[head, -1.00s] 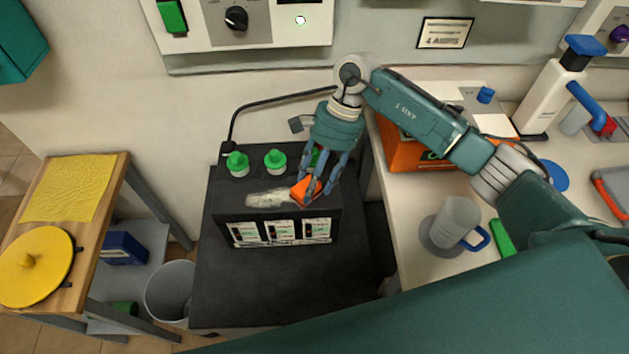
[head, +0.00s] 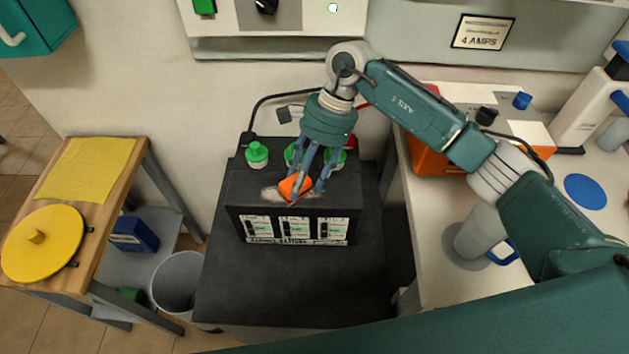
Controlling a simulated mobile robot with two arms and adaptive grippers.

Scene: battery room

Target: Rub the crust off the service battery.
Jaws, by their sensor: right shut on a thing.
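The service battery is a black block (head: 240,190) with green caps (head: 257,154) along its top and three white label panels on its front. It stands on a dark bench. Pale crust (head: 270,194) lies on its top near the front edge, showing to the left of my right gripper and a little to the right. My right gripper (head: 303,186) points down and is shut on an orange pad (head: 293,186), which is at the crust and seems to touch the battery top. The pad and fingers hide part of the crust and a cap. My left gripper is not in view.
A wooden trolley (head: 110,222) with a yellow cloth (head: 88,168) and a round yellow lid (head: 42,243) stands at left. A grey bin (head: 180,279) is beside the bench. At right, a counter holds an orange-and-white unit (head: 430,157) and a grey jug (head: 482,232).

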